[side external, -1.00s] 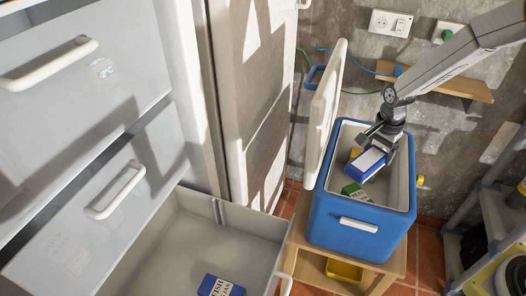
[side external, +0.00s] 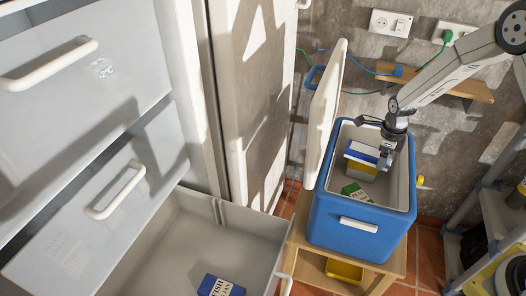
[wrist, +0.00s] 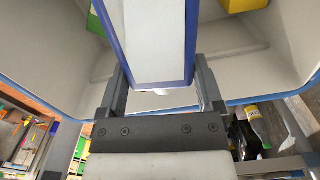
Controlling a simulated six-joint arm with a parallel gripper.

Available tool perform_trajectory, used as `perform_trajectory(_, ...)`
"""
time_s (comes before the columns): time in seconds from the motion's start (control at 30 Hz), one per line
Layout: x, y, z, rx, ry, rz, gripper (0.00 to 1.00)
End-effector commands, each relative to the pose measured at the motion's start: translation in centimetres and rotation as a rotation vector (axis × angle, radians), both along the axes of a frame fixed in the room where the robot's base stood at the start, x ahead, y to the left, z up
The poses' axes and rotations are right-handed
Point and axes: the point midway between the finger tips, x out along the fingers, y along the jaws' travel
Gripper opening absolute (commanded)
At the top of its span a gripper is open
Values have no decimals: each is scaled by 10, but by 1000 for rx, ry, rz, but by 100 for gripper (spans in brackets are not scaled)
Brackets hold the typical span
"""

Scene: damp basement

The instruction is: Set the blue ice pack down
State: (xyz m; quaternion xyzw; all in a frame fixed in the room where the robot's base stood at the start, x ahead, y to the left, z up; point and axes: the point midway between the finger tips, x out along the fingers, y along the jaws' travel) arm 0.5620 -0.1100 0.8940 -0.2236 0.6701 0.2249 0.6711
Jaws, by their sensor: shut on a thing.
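The blue ice pack (side external: 362,152), blue with a pale white face, is in my gripper (side external: 384,158) inside the mouth of the blue cooler (side external: 345,236). In the wrist view the pack (wrist: 155,40) runs away from me between the two fingers of my gripper (wrist: 164,82), which are shut on its sides. It looks close to level. Its underside and any contact below are hidden.
In the cooler lie a green box (side external: 356,192) and a yellow item (side external: 361,170), partly under the pack in the side view. The cooler lid (side external: 325,115) stands open at left. An open freezer drawer (side external: 185,245) holds a blue-and-white fish box (side external: 220,286).

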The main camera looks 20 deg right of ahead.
Motion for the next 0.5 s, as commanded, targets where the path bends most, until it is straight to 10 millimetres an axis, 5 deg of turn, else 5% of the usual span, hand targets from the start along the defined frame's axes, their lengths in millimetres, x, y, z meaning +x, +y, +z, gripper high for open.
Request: perform_trajectory(0.5,2,-12,-13,0,-1,-253,9)
